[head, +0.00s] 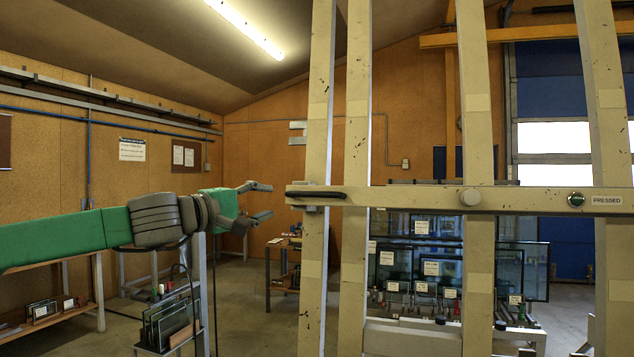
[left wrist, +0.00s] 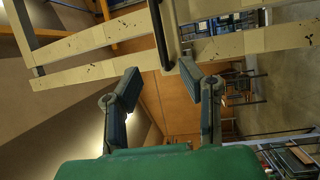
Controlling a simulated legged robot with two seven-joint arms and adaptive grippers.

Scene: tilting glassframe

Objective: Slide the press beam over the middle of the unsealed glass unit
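The press beam (head: 400,199) is a long pale bar lying level across the upright posts of the frame. A black handle (head: 316,194) sits on its left end; the handle also shows in the left wrist view (left wrist: 160,36). A round green button and a "PRESSED" label are on the beam's right part. My left gripper (head: 262,201) is open and empty, just left of the beam's end, at about the handle's height. In the left wrist view its fingers (left wrist: 160,82) are spread, with the handle ahead between them. I cannot make out the unsealed glass unit on the frame. My right gripper is out of view.
Pale, slightly leaning frame posts (head: 355,150) stand close in front. Labelled glass panes (head: 432,268) stand on a rack behind them. A small stand of panes (head: 170,322) is below my left arm. A wooden shelf (head: 62,324) is at the lower left.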

